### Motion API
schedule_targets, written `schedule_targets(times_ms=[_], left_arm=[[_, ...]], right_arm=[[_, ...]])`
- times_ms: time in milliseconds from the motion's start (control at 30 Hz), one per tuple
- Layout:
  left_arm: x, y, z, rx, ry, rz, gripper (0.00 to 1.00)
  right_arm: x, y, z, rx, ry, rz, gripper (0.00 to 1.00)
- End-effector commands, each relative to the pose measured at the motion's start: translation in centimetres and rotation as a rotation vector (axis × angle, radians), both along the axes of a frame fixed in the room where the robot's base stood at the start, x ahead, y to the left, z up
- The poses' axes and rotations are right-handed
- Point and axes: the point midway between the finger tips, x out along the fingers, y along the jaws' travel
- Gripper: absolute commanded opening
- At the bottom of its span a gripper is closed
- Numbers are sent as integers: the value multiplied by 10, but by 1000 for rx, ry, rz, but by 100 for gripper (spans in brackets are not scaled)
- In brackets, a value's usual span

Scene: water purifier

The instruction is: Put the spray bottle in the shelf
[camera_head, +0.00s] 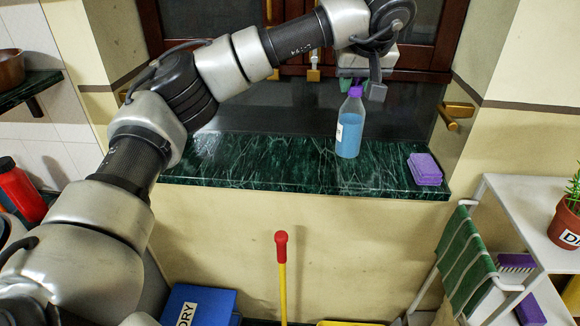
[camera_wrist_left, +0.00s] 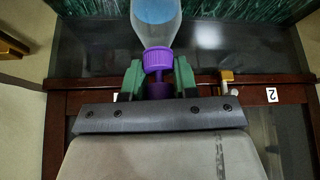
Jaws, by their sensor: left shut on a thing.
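The spray bottle (camera_head: 350,128), clear with blue liquid and a purple cap, is upright at the green marble sill. I cannot tell if its base touches the sill. My left gripper (camera_head: 360,86) is at its top, under the window frame. In the left wrist view the green fingers of the left gripper (camera_wrist_left: 158,78) are shut on the purple neck of the bottle (camera_wrist_left: 156,30). A white shelf (camera_head: 520,190) stands at the lower right. My right gripper is not in view.
A purple sponge stack (camera_head: 425,169) lies on the sill (camera_head: 250,165) right of the bottle. A potted plant (camera_head: 567,222) is on the shelf top, purple brushes (camera_head: 516,262) lower, and a green striped cloth (camera_head: 466,258) hangs at its side. A red-tipped yellow handle (camera_head: 282,270) stands below.

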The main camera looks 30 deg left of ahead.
Motion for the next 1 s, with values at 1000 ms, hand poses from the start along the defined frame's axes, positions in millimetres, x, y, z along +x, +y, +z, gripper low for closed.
schedule_targets(times_ms=[1000], left_arm=[[9, 117, -81, 2, 2, 18, 0]], right_arm=[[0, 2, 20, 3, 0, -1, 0]])
